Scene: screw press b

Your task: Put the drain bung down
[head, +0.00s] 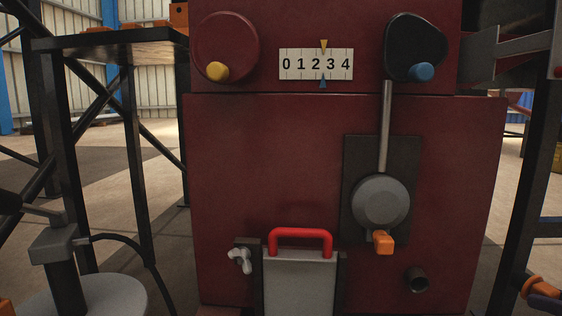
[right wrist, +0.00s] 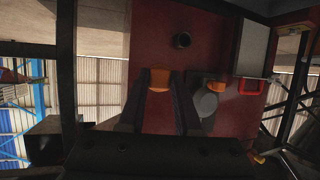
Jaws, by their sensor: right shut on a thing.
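An orange piece, which I take as the drain bung (right wrist: 159,79), sits between the two dark fingertips of my right gripper (right wrist: 160,84) in the right wrist view. The gripper is shut on it, in front of the red press body (right wrist: 155,30). In the head view my right gripper (head: 538,287) shows only in part at the lower right edge, to the right of the press. The open dark drain stub (head: 417,280) sticks out low on the press front, apart from the gripper; it also shows in the right wrist view (right wrist: 182,40). My left gripper cannot be made out.
The press front carries a lever with an orange-tipped round hub (head: 381,203), a grey panel with a red handle (head: 300,243), a wing nut (head: 239,260), and a number scale (head: 316,64). A dark side table (head: 105,45) stands left. Dark frame posts (head: 530,190) stand right.

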